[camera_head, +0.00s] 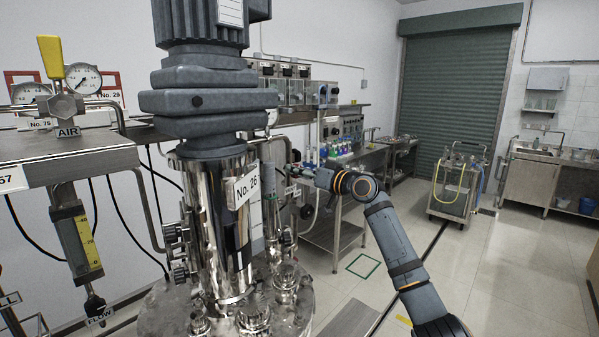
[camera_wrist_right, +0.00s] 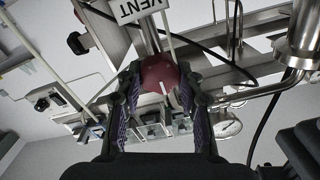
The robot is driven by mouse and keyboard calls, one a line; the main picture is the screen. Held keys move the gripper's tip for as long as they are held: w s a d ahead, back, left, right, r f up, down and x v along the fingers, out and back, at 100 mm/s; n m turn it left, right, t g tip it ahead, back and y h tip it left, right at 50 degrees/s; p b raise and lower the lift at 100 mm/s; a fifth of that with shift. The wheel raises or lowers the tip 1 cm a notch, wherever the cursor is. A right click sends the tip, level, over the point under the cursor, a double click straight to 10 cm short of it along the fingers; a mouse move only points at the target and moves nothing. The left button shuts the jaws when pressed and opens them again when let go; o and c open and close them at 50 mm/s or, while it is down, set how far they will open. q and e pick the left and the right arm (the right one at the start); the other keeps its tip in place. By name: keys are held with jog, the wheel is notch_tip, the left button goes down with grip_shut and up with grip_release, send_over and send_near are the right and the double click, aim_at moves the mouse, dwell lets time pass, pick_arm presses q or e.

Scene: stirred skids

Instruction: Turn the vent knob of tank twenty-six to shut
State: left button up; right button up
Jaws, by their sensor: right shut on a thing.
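The tank (camera_head: 222,235) is a shiny steel vessel under a grey motor, with a "No. 26" plate (camera_head: 247,186) on its front. In the right wrist view, a dark red round knob (camera_wrist_right: 158,73) sits by a white "VENT" tag (camera_wrist_right: 143,9), which appears upside down. My right gripper (camera_wrist_right: 160,92) has one finger on each side of this knob and is shut on it. In the head view my right arm reaches behind the tank's right side, where its fingers and the knob are hard to make out. My left gripper is in neither view.
A yellow-handled air valve (camera_head: 50,58) with gauges and a flow meter (camera_head: 78,240) stand at the left. Steel pipes and black cables run close around the knob. A wheeled trolley (camera_head: 455,185) stands farther back. The floor at the right is mostly clear.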

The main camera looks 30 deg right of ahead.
jog(key=m+p, duration=0.5)
jog(key=m, duration=0.8)
jog(key=shift+d+m, duration=0.15)
jog(key=shift+m, duration=0.25)
jog(key=shift+f+m+p, duration=0.15)
jog(key=shift+m+p, duration=1.25)
jog(key=shift+m, duration=0.7)
jog(key=shift+f, duration=0.1)
jog(key=o, duration=1.2)
